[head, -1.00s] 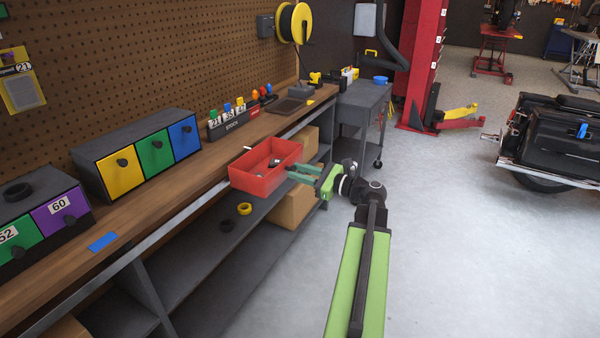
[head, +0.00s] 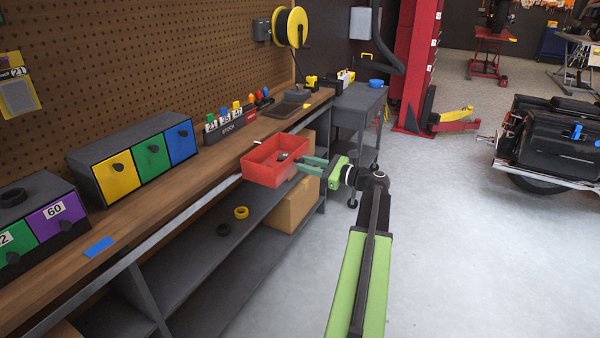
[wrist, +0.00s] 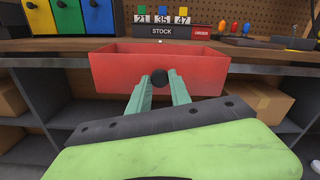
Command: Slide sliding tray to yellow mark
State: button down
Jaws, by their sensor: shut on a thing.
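The sliding tray (head: 262,172) is a red open box with small parts inside, at the front edge of the wooden bench beside a metal rail. In the wrist view its red front wall (wrist: 115,72) faces me, with a dark round knob (wrist: 160,78) at its middle. My gripper (head: 304,163) has its green fingers closed on this knob; the fingers also show in the wrist view (wrist: 159,84). A small yellow mark (head: 307,105) lies on the bench top, farther along to the right of the tray.
A blue mark (head: 99,246) lies on the near bench top. Coloured drawers (head: 118,172) and a STOCK rack (head: 225,130) stand behind the rail. A lower shelf (head: 200,262) holds tape rolls and boxes.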

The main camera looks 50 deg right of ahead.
jog(key=w+d, duration=0.2)
jog(key=d, duration=0.9)
jog(key=shift+w+d, duration=0.3)
jog(key=shift+w, duration=0.1)
jog(key=c, duration=1.2)
grip_release()
jog(key=v, duration=1.7)
jog(key=shift+s+f, duration=0.1)
jog(key=shift+s, duration=0.15)
